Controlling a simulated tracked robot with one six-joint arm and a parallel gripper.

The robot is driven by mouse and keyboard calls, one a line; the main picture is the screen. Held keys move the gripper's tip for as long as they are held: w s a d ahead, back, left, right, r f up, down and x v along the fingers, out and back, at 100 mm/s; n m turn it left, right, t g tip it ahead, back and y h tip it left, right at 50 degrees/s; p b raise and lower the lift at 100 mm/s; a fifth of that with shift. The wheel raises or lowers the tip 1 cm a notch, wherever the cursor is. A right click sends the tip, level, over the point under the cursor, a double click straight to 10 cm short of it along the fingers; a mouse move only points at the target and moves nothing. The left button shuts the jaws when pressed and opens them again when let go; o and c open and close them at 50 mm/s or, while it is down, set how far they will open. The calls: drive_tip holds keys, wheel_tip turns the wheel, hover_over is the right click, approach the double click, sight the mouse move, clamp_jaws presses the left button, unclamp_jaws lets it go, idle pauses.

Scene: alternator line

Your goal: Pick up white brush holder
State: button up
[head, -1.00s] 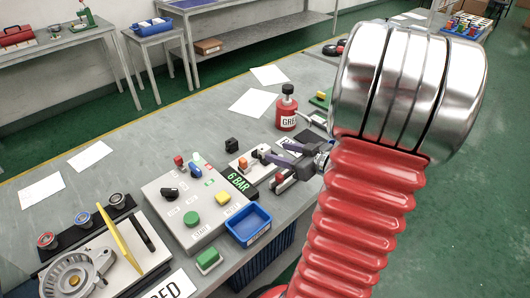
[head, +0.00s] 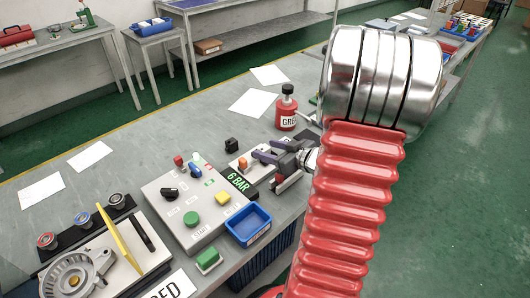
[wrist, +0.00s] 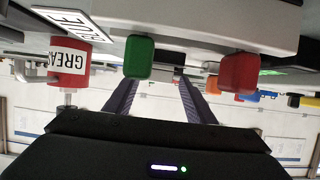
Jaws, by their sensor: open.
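My gripper (head: 263,149) has two purple fingers, spread open and empty, above the bench in the head view. The fingers also show in the wrist view (wrist: 158,86), apart with nothing held between them. Just left of the fingertips in the head view is a small pale block (head: 236,167) with an orange-red piece (head: 242,163) on it. I cannot tell whether this is the white brush holder. The fingers partly hide what lies beneath them.
A red grease can (head: 286,112) stands behind my gripper. The control panel (head: 178,222), a blue tray (head: 262,208) and a small black block (head: 231,145) are to its left or front. Green (wrist: 139,56) and red (wrist: 239,73) blocks flank the fingers in the wrist view.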

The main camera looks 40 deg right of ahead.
drive_tip(key=shift+w+f, duration=0.1)
drive_tip(key=shift+w, duration=0.15)
drive_tip(key=shift+c, duration=0.4)
drive_tip(key=c, duration=1.1)
